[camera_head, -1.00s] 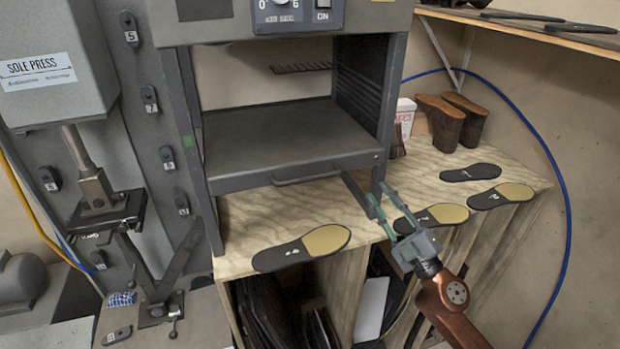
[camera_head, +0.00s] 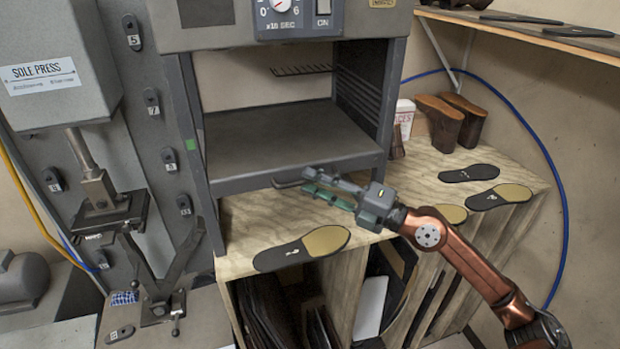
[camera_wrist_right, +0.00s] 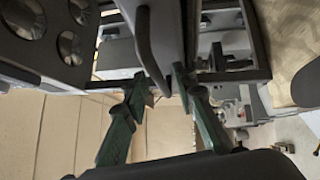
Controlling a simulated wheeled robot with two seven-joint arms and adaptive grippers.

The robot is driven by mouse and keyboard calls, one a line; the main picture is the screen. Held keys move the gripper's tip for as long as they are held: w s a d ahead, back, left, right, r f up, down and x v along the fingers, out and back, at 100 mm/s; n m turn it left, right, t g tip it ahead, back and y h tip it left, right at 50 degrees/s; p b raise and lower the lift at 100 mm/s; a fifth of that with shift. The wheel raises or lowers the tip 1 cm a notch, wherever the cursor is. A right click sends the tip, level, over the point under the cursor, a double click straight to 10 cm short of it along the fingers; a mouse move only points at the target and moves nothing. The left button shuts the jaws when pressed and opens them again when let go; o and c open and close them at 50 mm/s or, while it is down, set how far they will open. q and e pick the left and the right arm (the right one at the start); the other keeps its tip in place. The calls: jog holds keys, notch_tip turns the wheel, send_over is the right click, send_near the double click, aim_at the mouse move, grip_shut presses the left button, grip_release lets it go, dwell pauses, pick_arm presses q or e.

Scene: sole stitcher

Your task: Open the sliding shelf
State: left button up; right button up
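The sliding shelf (camera_head: 285,140) is a flat dark grey plate inside the grey machine frame. Its bar handle (camera_head: 286,184) is on the front edge, partly hidden by my right gripper (camera_head: 310,181). My right gripper reaches in from the right, with its green fingers pointing left at the handle. In the right wrist view the handle (camera_wrist_right: 150,50) is a dark curved bar ahead of the fingertips. My right gripper (camera_wrist_right: 168,88) is open there, with a gap between the fingers; I cannot tell whether either touches the handle. My left gripper is not in view.
Shoe soles (camera_head: 302,249) lie on the wooden bench (camera_head: 238,222) below the shelf and to the right. Brown shoe forms (camera_head: 447,120) and a small white box (camera_head: 404,117) stand right of the machine. The sole press (camera_head: 60,75) stands at the left.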

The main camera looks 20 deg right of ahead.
jog(key=shift+w+a+r, duration=0.1)
jog(key=shift+w+a, duration=0.3)
jog(key=shift+a, duration=0.1)
jog(key=shift+c, duration=0.6)
grip_shut()
